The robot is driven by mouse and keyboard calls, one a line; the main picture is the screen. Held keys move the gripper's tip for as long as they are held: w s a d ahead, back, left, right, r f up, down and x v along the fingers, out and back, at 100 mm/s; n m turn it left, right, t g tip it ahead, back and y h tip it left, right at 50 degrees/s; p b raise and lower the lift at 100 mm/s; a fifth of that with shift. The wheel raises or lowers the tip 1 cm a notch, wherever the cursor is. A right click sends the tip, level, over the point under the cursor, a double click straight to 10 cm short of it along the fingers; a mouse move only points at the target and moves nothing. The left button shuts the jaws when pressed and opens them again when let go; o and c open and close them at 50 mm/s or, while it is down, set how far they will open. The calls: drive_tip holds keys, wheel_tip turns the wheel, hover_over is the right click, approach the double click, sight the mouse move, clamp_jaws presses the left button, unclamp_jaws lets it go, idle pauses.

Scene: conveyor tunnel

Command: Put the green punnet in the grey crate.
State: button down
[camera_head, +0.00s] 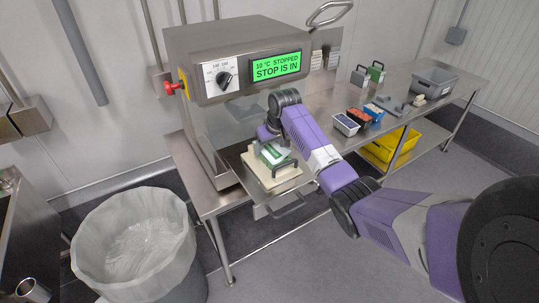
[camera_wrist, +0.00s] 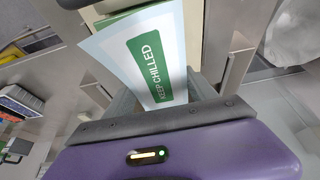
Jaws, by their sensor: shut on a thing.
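The green punnet, with a white film and a green "KEEP CHILLED" label, shows at my gripper in the head view (camera_head: 273,153) and close up in the wrist view (camera_wrist: 150,65). My gripper (camera_head: 275,160) is shut on it, just over a cream stack of boards or trays (camera_head: 262,181) at the machine's front. I cannot tell whether the punnet touches the stack. Part of the punnet is hidden by the gripper. The grey crate (camera_head: 436,90) stands at the far right end of the steel table.
The machine (camera_head: 210,45) displays "STOP IS IN". On the steel table (camera_head: 405,118) stand a pale punnet (camera_head: 346,124), a red one (camera_head: 359,116) and a blue one (camera_head: 374,111). A yellow crate (camera_head: 390,147) is below. A lined bin (camera_head: 135,240) stands front left.

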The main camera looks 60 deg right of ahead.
drive_tip(key=shift+r+p, duration=1.05)
drive_tip(key=shift+r, duration=0.3)
drive_tip(key=shift+r, duration=0.1)
